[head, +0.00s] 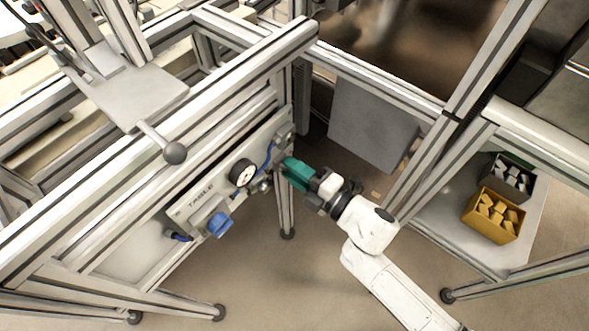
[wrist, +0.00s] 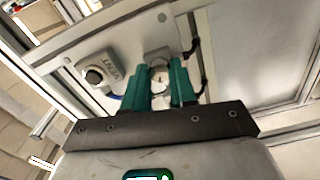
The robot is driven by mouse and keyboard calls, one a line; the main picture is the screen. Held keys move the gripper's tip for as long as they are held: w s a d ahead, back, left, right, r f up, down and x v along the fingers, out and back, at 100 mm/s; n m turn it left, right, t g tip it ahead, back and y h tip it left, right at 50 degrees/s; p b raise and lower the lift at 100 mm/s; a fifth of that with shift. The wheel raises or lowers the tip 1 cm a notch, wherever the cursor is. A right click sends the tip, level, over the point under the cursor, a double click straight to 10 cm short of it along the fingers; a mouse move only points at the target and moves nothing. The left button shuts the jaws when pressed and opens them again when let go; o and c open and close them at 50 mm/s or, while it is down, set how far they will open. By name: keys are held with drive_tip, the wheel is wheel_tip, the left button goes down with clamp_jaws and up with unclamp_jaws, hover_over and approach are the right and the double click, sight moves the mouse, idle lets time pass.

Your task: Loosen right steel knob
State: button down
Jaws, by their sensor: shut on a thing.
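My gripper (head: 287,168) has teal fingers and reaches the right end of the front panel (head: 183,212) in the head view. In the wrist view my gripper (wrist: 161,84) has its two fingers on either side of a round steel knob (wrist: 158,66), shut on it. The fingers cover part of the knob. In the head view the held knob is mostly hidden behind the fingers.
A dark VENT knob (wrist: 94,76) shows in the wrist view. A ball-ended lever (head: 175,153) juts above the panel. Yellow (head: 493,215) and dark bins stand at right.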

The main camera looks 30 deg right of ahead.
drive_tip(key=c, duration=0.9)
unclamp_jaws()
drive_tip(key=shift+s, duration=0.1)
drive_tip(key=v, duration=1)
drive_tip(key=shift+s+b, duration=0.3)
drive_tip(key=shift+b, duration=0.1)
drive_tip(key=shift+d, duration=0.1)
